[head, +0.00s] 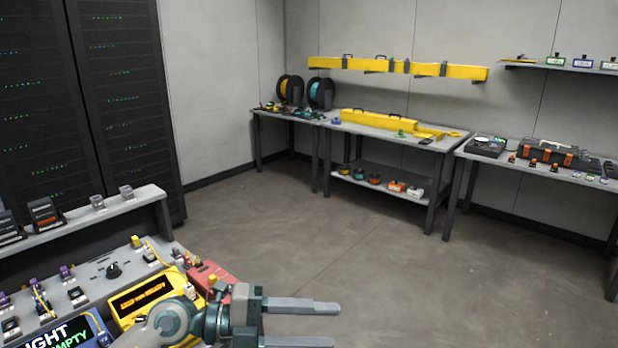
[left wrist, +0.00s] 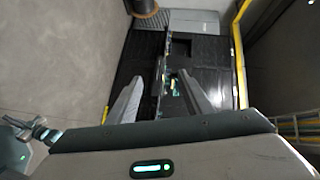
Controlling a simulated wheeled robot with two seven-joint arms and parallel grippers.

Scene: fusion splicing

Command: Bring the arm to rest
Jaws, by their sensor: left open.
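My left gripper (head: 335,325) reaches in from the bottom of the head view, with its two grey fingers pointing right. The fingers are apart and nothing is between them. It is over open floor, just right of the near bench (head: 85,265). In the left wrist view the gripper (left wrist: 160,85) also shows two spread, empty fingers. Behind them is a dark surface that I cannot identify with certainty. My right gripper is in neither view.
The near bench carries a yellow device (head: 150,300) and a red box (head: 208,275) close to my left arm. A workbench (head: 375,130) and a right-hand table (head: 480,150) stand along the back wall. A dark server rack (head: 120,100) is at left. The middle floor is clear.

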